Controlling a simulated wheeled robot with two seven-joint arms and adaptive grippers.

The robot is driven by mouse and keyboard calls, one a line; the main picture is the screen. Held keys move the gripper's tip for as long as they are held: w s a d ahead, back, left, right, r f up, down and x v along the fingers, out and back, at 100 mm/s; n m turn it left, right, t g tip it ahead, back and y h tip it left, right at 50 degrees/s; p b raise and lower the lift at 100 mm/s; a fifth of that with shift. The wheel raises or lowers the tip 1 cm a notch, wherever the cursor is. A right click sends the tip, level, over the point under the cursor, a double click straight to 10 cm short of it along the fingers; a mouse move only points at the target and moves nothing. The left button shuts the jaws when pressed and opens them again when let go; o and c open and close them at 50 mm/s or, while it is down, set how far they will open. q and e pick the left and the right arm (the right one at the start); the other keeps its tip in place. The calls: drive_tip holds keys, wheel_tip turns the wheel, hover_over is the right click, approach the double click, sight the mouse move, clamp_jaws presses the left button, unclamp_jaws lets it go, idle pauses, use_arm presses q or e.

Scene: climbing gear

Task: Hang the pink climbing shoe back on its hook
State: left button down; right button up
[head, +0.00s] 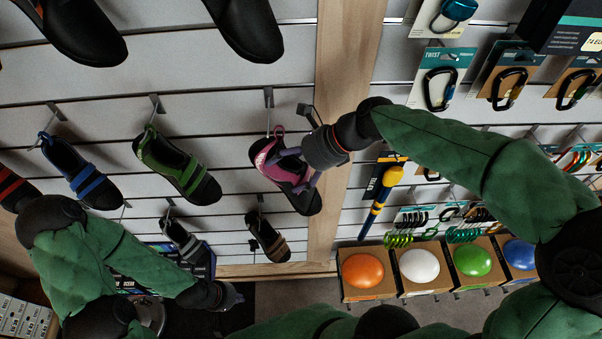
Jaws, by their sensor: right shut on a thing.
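The pink climbing shoe (283,180), pink with a black toe and sole, is in front of the slatted wall, toe pointing down. My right gripper (304,172) is shut on it from the right side; its fingers cover part of the shoe. A metal hook (268,99) sticks out of the wall above the shoe. The shoe's pink heel loop (279,131) is just below this hook; I cannot tell if the loop is on it. My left gripper (232,296) is low at the left, away from the shoe; its fingers are too dark and small to judge.
A green shoe (175,165) and a blue shoe (78,175) hang to the left. A brown-strapped shoe (267,237) hangs below. A wooden post (343,60) stands to the right, with packaged carabiners (440,80) and boxed coloured balls (362,270) beyond it.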

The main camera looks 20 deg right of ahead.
sight(291, 164)
drive_tip(key=shift+w+d, duration=0.25)
drive_tip(key=shift+w, duration=0.7)
drive_tip(key=shift+w+d+f, duration=0.2)
drive_tip(key=shift+w+f, duration=0.2)
drive_tip(key=shift+w, duration=0.15)
drive_tip(key=shift+w+f, duration=0.15)
drive_tip(key=shift+f, duration=0.05)
drive_tip(key=o, duration=1.3)
